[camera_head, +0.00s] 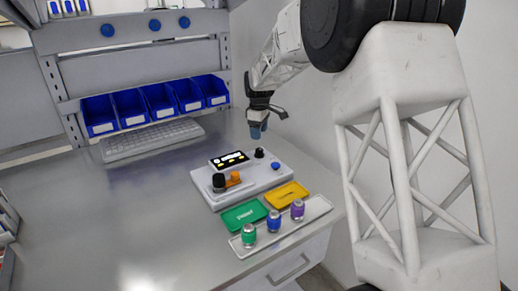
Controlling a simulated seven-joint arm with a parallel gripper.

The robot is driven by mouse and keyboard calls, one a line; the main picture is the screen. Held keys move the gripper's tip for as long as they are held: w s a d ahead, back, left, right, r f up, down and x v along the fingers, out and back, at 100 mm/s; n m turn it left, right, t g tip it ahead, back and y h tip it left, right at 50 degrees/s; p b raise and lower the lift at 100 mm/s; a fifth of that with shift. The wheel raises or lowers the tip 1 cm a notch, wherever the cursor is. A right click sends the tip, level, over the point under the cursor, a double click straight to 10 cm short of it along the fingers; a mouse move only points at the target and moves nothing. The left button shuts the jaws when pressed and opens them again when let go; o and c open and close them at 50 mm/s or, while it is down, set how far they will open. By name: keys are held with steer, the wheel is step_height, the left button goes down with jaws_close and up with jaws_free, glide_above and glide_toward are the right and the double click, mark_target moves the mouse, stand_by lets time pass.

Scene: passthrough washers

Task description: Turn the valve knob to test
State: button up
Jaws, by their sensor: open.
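A white test device (262,182) lies on the grey bench. A black knob with an orange lever-like part (233,179) sits at its front left; this looks like the valve knob, but its markings are too small to read. A smaller black knob (259,153) stands at the device's back right, near a blue button (275,166). A lit display (230,160) is at the back left. My gripper (258,131) has blue fingertips, points down and is open, above and behind the device's back right, apart from the knobs. Nothing shows between its fingers.
Green (244,216) and yellow (287,194) trays lie in front of the device. A pale tray (316,206) holds green, blue and purple-banded washers or cylinders. A keyboard (152,140) and blue bins (130,108) are behind. The bench's left is clear.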

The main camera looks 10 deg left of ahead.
mark_target(259, 149)
steer(key=shift+f, duration=0.1)
stand_by(0.3)
steer(key=shift+f, duration=3.8)
steer(key=c, duration=0.9)
